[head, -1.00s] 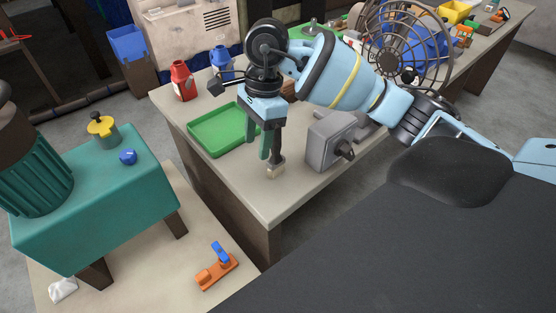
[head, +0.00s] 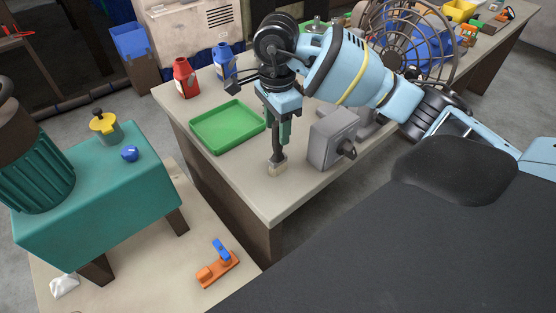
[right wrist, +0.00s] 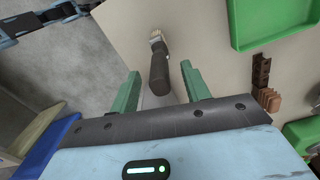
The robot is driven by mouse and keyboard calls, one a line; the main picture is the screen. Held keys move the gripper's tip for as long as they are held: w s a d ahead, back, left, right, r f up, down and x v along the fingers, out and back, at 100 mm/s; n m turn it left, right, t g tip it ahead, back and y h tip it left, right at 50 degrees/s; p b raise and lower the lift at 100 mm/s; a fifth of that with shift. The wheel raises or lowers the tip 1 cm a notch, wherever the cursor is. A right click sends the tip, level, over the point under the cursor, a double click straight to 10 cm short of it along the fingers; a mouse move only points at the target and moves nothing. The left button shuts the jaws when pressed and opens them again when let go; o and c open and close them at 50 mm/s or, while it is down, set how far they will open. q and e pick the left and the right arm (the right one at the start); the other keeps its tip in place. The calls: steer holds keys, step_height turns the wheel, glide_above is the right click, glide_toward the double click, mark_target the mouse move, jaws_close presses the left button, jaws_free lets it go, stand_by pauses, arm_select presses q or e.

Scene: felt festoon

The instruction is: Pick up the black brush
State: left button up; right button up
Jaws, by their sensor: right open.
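The black brush (head: 277,152) is on the near part of the grey-topped table, its pale bristles at the lower end. In the right wrist view the brush (right wrist: 159,75) has its dark handle toward my gripper and its bristles farther off. My right gripper (head: 277,134) is open, pointing down at the brush handle. In the right wrist view its green fingers (right wrist: 160,69) appear on either side of the handle, with gaps on both sides. The upper handle is partly hidden by the gripper in the head view. My left gripper is not in view.
A green tray (head: 197,141) lies left of the brush. A grey box-like device with a dark knob (head: 328,140) stands close on the right. Red (head: 184,80) and blue (head: 224,64) bottles stand behind the tray. The near table corner is clear.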

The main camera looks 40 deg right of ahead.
mark_target(278, 149)
steer(key=shift+f, duration=1.95)
steer(key=shift+c, duration=0.4)
jaws_close()
